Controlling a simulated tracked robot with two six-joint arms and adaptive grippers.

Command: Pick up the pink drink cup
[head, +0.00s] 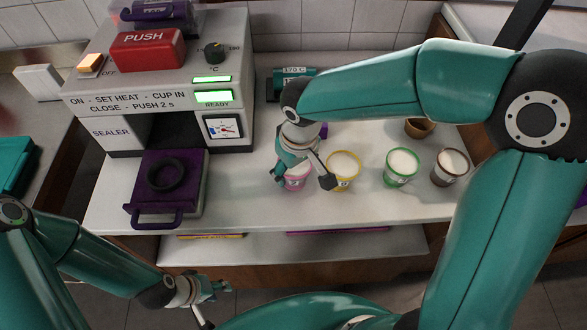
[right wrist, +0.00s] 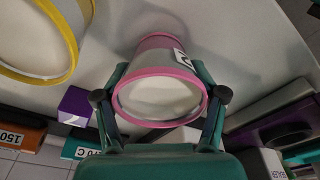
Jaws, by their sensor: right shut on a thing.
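The pink drink cup (head: 295,183) has a pink rim, a pale filling and a dark-marked label. It stands at the front middle of the white counter. My right gripper (head: 304,178) is shut on it, with one finger on each side; in the right wrist view the fingers (right wrist: 160,97) press against the wall of the cup (right wrist: 158,97) just below its rim. I cannot tell whether the cup's base touches the counter. My left gripper (head: 212,300) is low in front of the counter, empty, with its fingers apart.
A yellow-rimmed cup (head: 343,170) stands close to the right of the pink one. A green-rimmed cup (head: 401,167) and a brown-rimmed cup (head: 450,166) stand further right. The sealer machine (head: 165,85) with its purple tray (head: 190,187) is at the left. A lower shelf (head: 300,247) runs below.

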